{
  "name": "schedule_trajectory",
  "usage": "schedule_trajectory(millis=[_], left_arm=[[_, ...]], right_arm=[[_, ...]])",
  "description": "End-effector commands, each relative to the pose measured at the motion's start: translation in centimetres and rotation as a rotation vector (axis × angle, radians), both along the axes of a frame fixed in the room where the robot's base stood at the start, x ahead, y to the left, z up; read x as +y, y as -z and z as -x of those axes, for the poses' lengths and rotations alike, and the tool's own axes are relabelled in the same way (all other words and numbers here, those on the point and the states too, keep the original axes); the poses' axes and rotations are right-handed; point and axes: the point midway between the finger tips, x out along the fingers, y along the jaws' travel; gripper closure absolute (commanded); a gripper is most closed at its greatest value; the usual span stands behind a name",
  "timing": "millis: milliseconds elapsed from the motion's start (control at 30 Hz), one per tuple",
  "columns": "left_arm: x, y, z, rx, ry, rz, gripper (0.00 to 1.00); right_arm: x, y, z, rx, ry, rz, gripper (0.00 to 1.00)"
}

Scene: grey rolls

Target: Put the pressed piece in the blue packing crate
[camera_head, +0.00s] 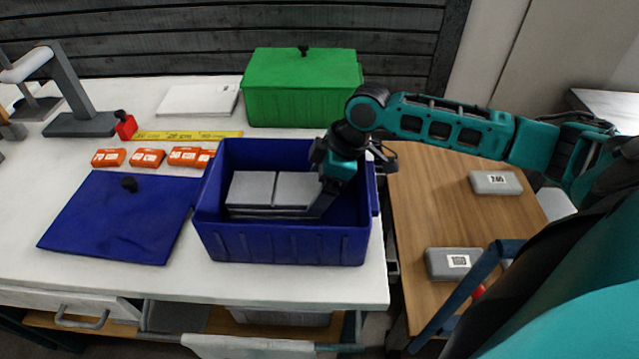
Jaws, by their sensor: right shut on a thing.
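The blue packing crate (283,247) stands open near the front right of the white table. Light grey flat pieces (250,188) lie side by side and stacked inside it on the left and in the middle. My right gripper (325,197) reaches down into the right part of the crate, its fingers pointing down. It is shut on a piece beside the stack; the fingers and wrist hide most of that piece, and I cannot tell whether it touches the crate floor. My left gripper is not in view.
A blue lid (110,225) lies left of the crate. A closed green crate (302,90) stands behind. Orange boxes (147,158), a yellow ruler strip (190,135) and a grey press-like stand (78,100) are at left. Grey blocks (455,263) lie on the wooden table at right.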

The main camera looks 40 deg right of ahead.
Motion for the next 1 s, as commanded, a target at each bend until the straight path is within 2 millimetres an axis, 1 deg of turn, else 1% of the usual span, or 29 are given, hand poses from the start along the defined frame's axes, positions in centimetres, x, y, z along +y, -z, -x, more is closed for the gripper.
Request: schedule_trajectory(millis=[67, 100, 133, 167, 367, 467, 567, 800, 900, 1000], left_arm=[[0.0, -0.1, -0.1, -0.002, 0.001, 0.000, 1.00], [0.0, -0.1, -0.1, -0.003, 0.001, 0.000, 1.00], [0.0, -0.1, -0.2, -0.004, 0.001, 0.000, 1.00], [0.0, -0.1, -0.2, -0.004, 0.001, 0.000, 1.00], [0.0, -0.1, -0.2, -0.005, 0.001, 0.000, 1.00], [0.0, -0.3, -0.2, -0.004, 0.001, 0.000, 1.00], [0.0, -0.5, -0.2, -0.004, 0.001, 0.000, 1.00], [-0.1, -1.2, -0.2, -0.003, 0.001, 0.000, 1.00], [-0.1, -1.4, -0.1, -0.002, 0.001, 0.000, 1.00], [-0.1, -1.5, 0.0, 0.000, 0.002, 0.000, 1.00]], right_arm=[[0.0, 0.0, 0.0, 0.001, 0.000, -0.001, 0.42], [0.0, 0.0, 0.0, 0.001, 0.000, 0.000, 0.04], [0.0, 0.0, 0.0, 0.003, -0.001, 0.000, 0.01], [0.0, 0.0, 0.1, 0.002, -0.001, 0.000, 0.00], [0.0, -0.1, 0.1, 0.001, 0.000, 0.000, 0.00], [-0.2, -0.6, 0.1, 0.002, 0.000, 0.001, 0.00], [-0.6, -1.8, 0.4, 0.000, 0.000, 0.002, 0.00], [-2.2, -6.6, 1.6, 0.000, 0.000, 0.005, 0.00], [-2.8, -8.4, 2.0, 0.000, 0.000, 0.002, 0.00], [-3.3, -9.7, 2.4, 0.002, 0.001, 0.002, 0.00]])
